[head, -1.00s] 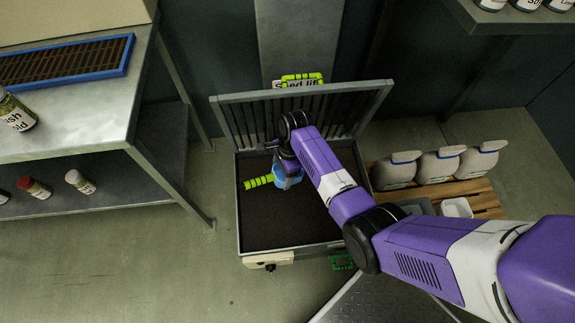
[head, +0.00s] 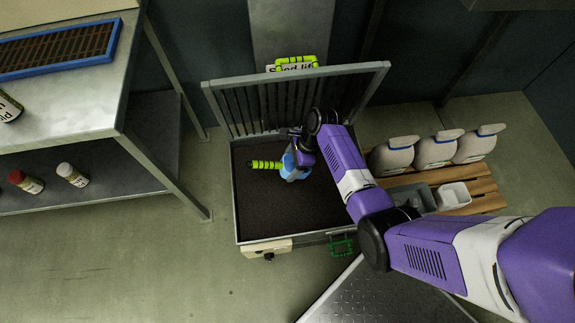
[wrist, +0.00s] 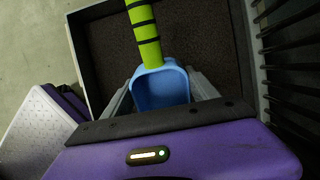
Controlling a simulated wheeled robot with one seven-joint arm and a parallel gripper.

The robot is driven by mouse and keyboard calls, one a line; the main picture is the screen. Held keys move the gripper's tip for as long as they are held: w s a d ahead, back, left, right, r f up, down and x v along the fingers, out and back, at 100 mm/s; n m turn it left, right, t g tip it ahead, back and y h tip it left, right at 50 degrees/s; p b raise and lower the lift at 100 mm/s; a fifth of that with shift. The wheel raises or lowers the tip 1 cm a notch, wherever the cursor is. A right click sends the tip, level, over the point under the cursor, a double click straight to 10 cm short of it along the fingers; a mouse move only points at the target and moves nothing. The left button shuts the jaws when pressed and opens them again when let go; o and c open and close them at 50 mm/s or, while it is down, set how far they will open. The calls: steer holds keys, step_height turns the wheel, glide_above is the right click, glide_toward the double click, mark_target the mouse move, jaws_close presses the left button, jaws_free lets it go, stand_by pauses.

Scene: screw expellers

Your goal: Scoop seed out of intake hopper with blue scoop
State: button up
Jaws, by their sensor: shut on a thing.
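The intake hopper (head: 250,215) is an open square metal bin filled with dark seed, its barred grate (head: 222,98) raised at the back. The blue scoop (head: 290,170) has a lime-green handle with black bands, pointing left in the head view. In the wrist view the scoop's blue bowl (wrist: 160,88) sits between the fingers and its handle (wrist: 147,40) points up the picture. My gripper (head: 300,158) is shut on the scoop by its bowl, over the seed. The bowl looks empty in the wrist view. Whether it touches the seed is hard to tell.
White jugs (head: 434,150) stand on a wooden pallet (head: 485,195) to the right, with a grey bin (head: 407,194) and a white tub (head: 453,195). A metal shelf (head: 90,140) with bottles stands left. A tread-plate step (head: 380,295) lies in front.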

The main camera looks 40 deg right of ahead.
steer(key=shift+t+y, duration=0.7)
steer(key=shift+y, duration=0.2)
steer(key=shift+s+d+f+b, duration=0.25)
steer(key=shift+f+b, duration=0.35)
steer(key=shift+b, duration=0.3)
steer(key=shift+s+d+f+b, duration=0.1)
steer(key=shift+d+f+b, duration=0.4)
steer(key=shift+b, duration=0.4)
steer(key=shift+s+d+f+b, duration=0.2)
steer(key=shift+f+b, duration=0.45)
steer(key=shift+b, duration=0.25)
step_height(320, 180, down, 12)
steer(key=s+d+b, duration=0.1)
steer(key=b, duration=0.6)
steer(key=shift+d+b, duration=0.3)
steer(key=shift+b, duration=0.05)
steer(key=shift+f+b, duration=1.35)
steer(key=shift+f, duration=0.4)
steer(key=shift+r, duration=0.1)
